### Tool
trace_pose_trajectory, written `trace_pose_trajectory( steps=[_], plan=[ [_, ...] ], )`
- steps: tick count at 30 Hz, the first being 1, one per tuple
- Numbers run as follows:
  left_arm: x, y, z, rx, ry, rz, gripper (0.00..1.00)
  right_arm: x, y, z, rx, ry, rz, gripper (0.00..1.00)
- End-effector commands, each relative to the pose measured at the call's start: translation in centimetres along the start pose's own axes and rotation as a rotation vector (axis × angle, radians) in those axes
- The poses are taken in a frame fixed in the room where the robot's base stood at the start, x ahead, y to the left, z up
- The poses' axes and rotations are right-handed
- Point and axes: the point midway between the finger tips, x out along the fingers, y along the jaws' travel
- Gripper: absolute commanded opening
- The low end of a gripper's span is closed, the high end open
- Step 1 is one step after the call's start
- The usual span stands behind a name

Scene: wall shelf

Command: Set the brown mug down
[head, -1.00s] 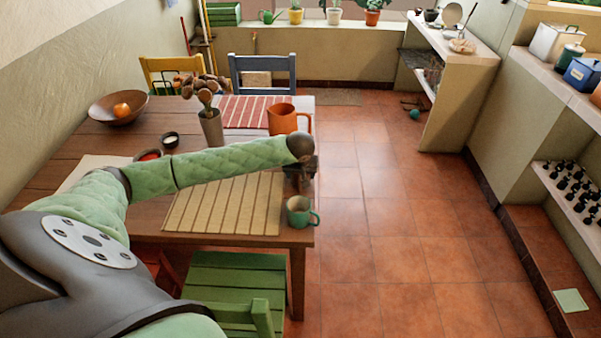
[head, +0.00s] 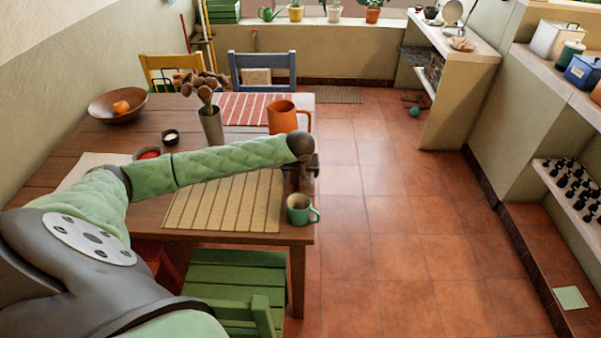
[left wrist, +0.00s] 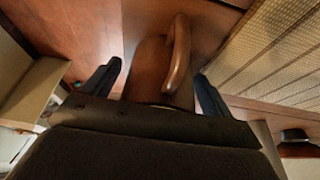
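The brown mug (left wrist: 150,65) shows in the left wrist view, with its curved handle towards the right. The fingers of my left gripper (left wrist: 158,82) stand apart on either side of it, with a narrow gap visible on the left side. In the head view my left gripper (head: 301,172) points down near the table's right edge and mostly hides the mug. The mug is at or close to the wooden table (head: 60,150); its base contact is hidden. My right gripper is out of both views.
A green mug (head: 299,210) stands just in front of my left gripper, at the table's corner. A striped placemat (head: 225,203) lies to the left. An orange pitcher (head: 283,117) and a vase (head: 211,125) stand behind the arm. Open tiled floor lies right of the table.

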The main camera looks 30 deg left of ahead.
Motion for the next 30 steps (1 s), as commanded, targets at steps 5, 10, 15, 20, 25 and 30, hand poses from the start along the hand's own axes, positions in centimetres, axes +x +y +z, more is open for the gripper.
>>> trace_pose_trajectory(
  steps=[5, 10, 15, 20, 25, 30],
  plan=[
    [0.0, 0.0, 0.0, 0.0, 0.0, 0.0, 0.85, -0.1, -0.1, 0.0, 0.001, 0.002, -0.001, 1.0],
    [-0.1, 0.0, 0.0, 0.0, 0.0, 0.0, 0.85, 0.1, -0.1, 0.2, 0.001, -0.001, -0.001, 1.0],
    [-0.3, 0.0, -0.1, 0.0, 0.0, 0.0, 0.85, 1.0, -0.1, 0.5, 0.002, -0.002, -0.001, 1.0],
    [-1.6, 0.0, -0.1, 0.0, 0.002, 0.002, 0.85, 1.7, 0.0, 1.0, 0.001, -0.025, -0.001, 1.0],
    [-3.6, 0.0, -0.1, 0.001, 0.003, 0.002, 0.85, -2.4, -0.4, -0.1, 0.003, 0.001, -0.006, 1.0],
    [-6.5, 0.0, -0.1, 0.001, 0.003, 0.001, 0.85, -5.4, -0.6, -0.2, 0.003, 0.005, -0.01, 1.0]
  ],
)
